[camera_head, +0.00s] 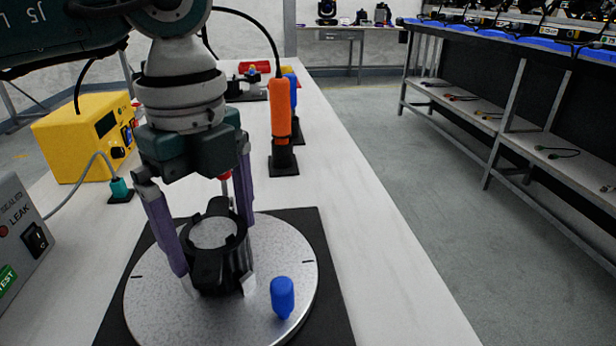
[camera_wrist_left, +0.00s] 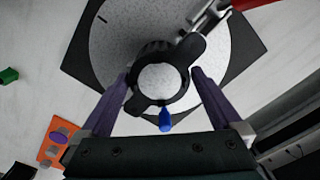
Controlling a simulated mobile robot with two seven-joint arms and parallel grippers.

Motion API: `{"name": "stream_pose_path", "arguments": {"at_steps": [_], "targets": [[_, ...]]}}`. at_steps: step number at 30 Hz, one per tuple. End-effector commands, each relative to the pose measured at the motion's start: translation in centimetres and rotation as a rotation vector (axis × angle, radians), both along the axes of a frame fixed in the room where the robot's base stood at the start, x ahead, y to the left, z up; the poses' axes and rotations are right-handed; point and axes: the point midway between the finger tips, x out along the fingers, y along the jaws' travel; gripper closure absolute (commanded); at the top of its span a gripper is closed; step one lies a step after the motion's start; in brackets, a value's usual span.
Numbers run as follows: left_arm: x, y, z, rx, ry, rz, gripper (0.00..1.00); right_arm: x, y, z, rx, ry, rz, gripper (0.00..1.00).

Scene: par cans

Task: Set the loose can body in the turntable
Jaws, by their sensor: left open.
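A black, ring-shaped body with side lugs (camera_head: 206,272), seemingly the can body, stands upright on the silver round turntable (camera_head: 150,303). A pale speckled disc shows inside its ring; I cannot tell whether that is the turntable seen through it. My left gripper (camera_head: 212,248) is open, pointing down, with its purple fingers on either side of the black body. In the left wrist view, the body (camera_wrist_left: 140,103) lies between the fingertips (camera_wrist_left: 162,78), over the turntable (camera_wrist_left: 110,45). How it seats on the turntable is hidden. My right gripper is in neither view.
A blue knob (camera_head: 282,297) and a small metal block (camera_head: 248,284) are at the turntable's front right. A yellow box (camera_head: 80,140) and grey leak tester (camera_head: 22,240) stand left. An orange-handled tool (camera_head: 281,110) stands behind. The bench's right side is clear.

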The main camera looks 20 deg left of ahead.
Motion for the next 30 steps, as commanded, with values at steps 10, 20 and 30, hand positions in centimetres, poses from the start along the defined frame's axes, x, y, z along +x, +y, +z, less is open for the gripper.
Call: {"name": "stream_pose_path", "arguments": {"at_steps": [10, 20, 30], "targets": [[0.0, 0.0, 0.0, 0.0, 0.0, 0.0, 0.0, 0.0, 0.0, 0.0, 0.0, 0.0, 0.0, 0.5], [0.1, 0.0, 2.4, -0.001, -0.003, -0.002, 0.0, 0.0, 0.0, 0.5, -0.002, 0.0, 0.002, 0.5], [0.1, 0.0, 8.8, -0.001, -0.003, 0.0, 0.0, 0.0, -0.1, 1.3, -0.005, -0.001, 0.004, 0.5]]}}
